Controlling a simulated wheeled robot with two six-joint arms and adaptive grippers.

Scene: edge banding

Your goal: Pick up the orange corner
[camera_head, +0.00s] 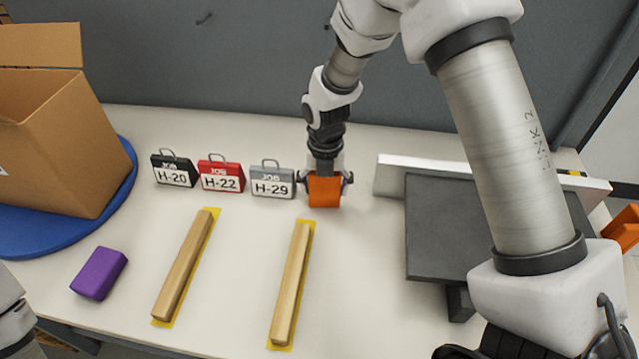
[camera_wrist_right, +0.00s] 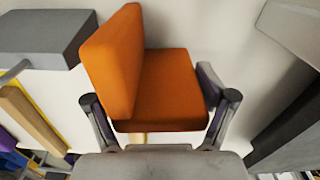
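The orange corner (camera_head: 324,191) is an L-shaped block on the white table, right of the grey H-29 job case. It also fills the middle of the right wrist view (camera_wrist_right: 155,85), with one wall upright and one flat part. My right gripper (camera_head: 325,184) reaches down over it from behind. Its fingers (camera_wrist_right: 160,108) stand spread on either side of the corner, very close to its sides. They look open; firm contact does not show. My left gripper is out of view; only a bit of my left arm shows at lower left.
Black H-20 (camera_head: 175,172), red H-22 (camera_head: 221,177) and grey H-29 (camera_head: 272,183) job cases stand left of the corner. Two wooden strips (camera_head: 186,265) (camera_head: 291,285), a purple block (camera_head: 99,274) and a cardboard box (camera_head: 60,150) lie further left or nearer. A dark grey panel (camera_head: 440,230) stands right.

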